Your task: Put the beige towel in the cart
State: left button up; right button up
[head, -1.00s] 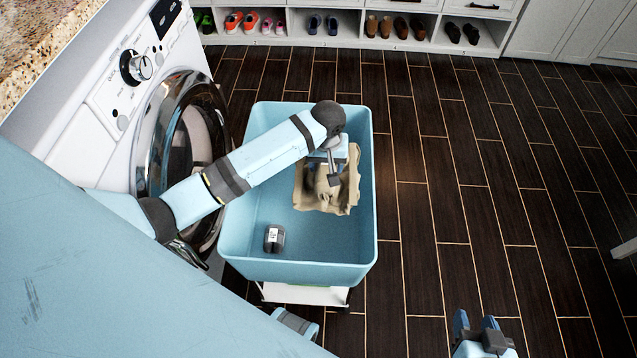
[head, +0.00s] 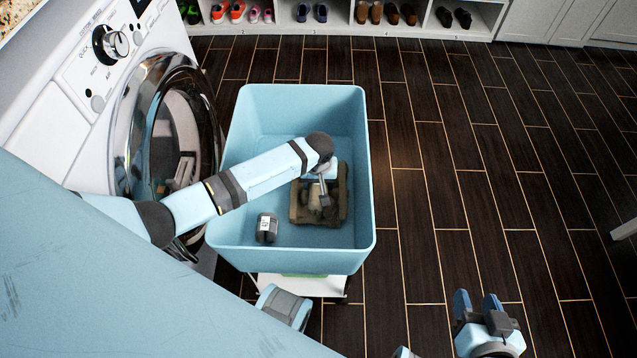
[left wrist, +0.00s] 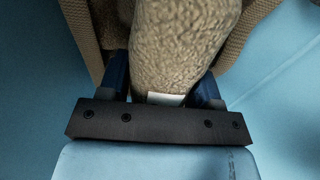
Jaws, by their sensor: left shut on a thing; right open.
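The beige towel (head: 335,205) is inside the light blue cart (head: 358,240), low down near its right wall. My left gripper (head: 318,200) reaches down into the cart and is shut on the towel. In the left wrist view the bunched towel (left wrist: 185,45) fills the space between the fingers (left wrist: 165,90), with blue cart walls around it. Whether the towel rests on the cart floor is hard to tell. My right gripper (head: 477,305) is open and empty over the floor at the lower right, outside the cart.
A small dark bottle-like item with a white label (head: 267,228) lies in the cart, left of the towel. A washing machine (head: 60,120) with a round glass door (head: 170,140) stands left of the cart. Shoe shelves (head: 345,25) line the back.

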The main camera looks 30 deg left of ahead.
pick_arm(q)
jog(key=shift+f, duration=0.1)
jog(key=o, duration=1.1)
jog(key=r+p, duration=0.2)
jog(key=r, duration=0.4)
jog(key=r+p, duration=0.2)
jog(key=r, duration=0.4)
jog(key=shift+s+d+r, duration=0.1)
jog(key=shift+s+r, duration=0.1)
